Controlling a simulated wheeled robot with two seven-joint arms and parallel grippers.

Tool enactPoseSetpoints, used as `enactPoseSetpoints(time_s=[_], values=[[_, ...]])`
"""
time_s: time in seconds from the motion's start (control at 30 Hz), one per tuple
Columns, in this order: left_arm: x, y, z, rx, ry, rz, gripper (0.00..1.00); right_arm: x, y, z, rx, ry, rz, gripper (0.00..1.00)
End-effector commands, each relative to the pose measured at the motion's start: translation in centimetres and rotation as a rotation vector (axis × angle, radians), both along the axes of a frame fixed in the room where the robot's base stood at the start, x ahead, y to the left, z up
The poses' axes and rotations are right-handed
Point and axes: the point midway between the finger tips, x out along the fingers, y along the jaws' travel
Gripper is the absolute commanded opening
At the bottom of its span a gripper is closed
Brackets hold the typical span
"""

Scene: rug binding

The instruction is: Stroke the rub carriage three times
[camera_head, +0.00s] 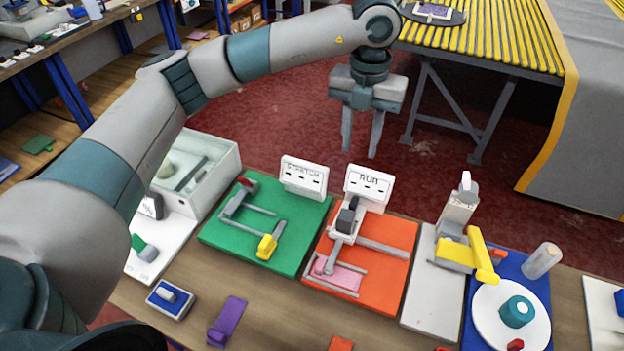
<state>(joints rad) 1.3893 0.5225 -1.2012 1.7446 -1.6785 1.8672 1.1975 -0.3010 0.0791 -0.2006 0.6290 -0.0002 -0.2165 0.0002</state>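The orange rub board (384,285) stands on the bench with a white sign (368,182) behind it, whose lettering looks like "RUB" or "RUN". The rub carriage (346,222), grey with a black knob, sits toward the back of the board on grey rails. A pink patch (337,276) lies in front of it between the rails. My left gripper (361,143) hangs fingers-down above and behind the sign, open and empty, apart from the carriage. My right gripper is not in view.
A green board (268,195) with a yellow clamp stands left of the orange one. A grey-white plate (428,290) with a yellow lever (464,253) stands to the right. A blue mat with a white disc (490,316) is further right. A yellow roller conveyor (490,42) is behind.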

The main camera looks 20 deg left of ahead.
Motion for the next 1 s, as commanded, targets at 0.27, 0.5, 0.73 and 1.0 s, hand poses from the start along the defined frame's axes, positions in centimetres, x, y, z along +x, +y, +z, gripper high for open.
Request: enactPoseSetpoints(time_s=[0.27,0.5,0.73,1.0], values=[[-0.2,-2.0,0.1,0.004,-0.004,-0.017,0.33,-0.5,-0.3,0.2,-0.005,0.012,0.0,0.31],[-0.2,-2.0,0.0,0.004,-0.003,-0.017,0.33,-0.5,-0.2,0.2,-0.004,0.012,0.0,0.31],[-0.2,-1.9,-0.9,0.004,-0.001,-0.016,0.33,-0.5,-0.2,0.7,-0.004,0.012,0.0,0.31],[-0.3,-1.9,-4.4,0.004,0.001,-0.016,0.33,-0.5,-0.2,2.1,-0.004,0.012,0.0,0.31]])
